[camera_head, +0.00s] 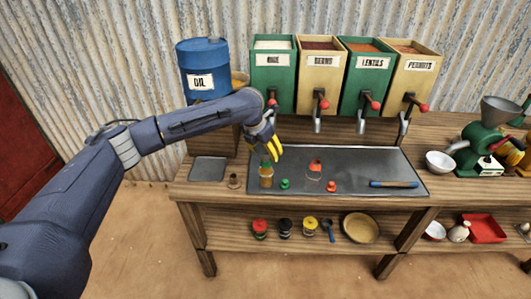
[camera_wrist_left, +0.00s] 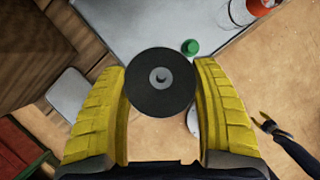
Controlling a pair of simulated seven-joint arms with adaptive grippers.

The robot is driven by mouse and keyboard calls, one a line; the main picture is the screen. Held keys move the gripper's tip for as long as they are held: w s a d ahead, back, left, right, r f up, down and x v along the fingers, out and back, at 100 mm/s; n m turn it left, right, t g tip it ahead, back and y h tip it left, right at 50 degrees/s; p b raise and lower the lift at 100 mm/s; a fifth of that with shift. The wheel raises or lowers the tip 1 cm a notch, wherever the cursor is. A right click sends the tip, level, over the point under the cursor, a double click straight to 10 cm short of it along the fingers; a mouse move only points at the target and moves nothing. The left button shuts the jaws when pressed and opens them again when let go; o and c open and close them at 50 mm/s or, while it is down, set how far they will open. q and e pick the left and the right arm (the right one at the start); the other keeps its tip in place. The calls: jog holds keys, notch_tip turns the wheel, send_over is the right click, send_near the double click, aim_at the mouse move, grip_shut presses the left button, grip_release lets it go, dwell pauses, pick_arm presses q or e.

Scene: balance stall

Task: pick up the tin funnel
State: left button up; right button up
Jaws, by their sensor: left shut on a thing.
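My left gripper (camera_head: 275,149) hangs over the left end of the grey mat, its yellow fingers pointing down. I cannot tell whether the funnel touches the bottle. My right gripper does not show in the head view.
A green cap (camera_head: 285,184), a clear bottle with a red label (camera_head: 314,170), a red cap (camera_head: 332,186) and a blue bar (camera_head: 394,184) are on the mat (camera_head: 365,160). Dispensers (camera_head: 320,75) stand behind. A grey pan (camera_head: 208,169) lies left; a white bowl (camera_head: 440,161) stands right.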

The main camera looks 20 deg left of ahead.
pick_arm(q)
jog(key=shift+c, duration=1.3)
jog(key=shift+r, duration=0.1)
